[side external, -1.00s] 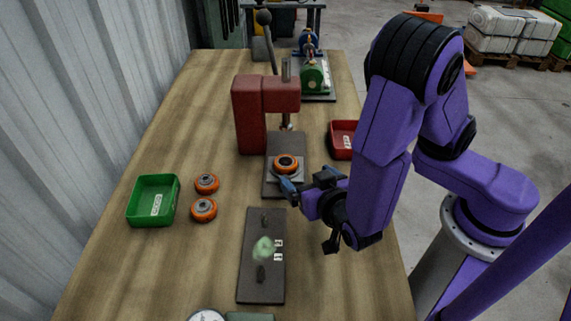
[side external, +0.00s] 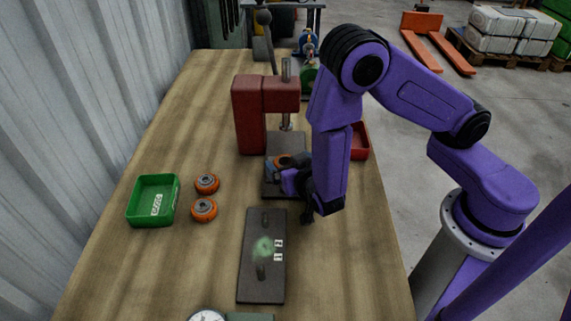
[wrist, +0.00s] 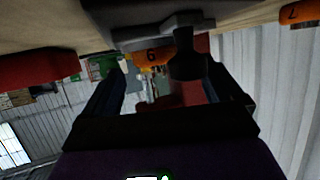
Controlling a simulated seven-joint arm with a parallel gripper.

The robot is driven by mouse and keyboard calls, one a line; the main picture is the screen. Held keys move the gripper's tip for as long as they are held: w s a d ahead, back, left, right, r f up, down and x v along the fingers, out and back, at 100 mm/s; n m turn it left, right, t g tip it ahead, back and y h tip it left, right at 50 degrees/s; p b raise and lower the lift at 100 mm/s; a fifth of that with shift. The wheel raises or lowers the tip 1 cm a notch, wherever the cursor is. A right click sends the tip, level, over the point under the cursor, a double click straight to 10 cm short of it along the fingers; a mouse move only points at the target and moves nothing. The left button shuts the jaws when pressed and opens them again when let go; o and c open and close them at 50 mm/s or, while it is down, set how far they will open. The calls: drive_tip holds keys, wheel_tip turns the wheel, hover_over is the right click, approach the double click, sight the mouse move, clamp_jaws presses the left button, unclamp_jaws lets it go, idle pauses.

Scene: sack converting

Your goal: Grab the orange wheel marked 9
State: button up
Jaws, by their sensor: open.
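An orange wheel (side external: 284,160) with a dark hub sits on the base of the red press, partly hidden by my gripper in the side view. In the wrist view an orange wheel (wrist: 152,57) shows between my fingers, its mark looking like a 9 or 6 in the inverted picture. My gripper (side external: 290,168) is open, low at the press base and right by this wheel. In the wrist view the fingers (wrist: 165,74) stand apart on either side of the wheel; contact cannot be told. Two other orange wheels (side external: 207,183) (side external: 204,210) lie beside the green bin.
The red press (side external: 250,115) stands close behind the wheel. A green bin (side external: 144,212) is at left, a red bin (side external: 360,142) behind my arm, and a dark plate (side external: 258,285) in front. A wheel marked 7 (wrist: 297,14) shows in the wrist view. The table's left-front is clear.

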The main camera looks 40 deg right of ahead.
drive_tip(key=shift+w+d+f, duration=0.15)
drive_tip(key=shift+w, duration=0.2)
drive_tip(key=c, duration=1.4)
drive_tip(key=shift+o, duration=0.2)
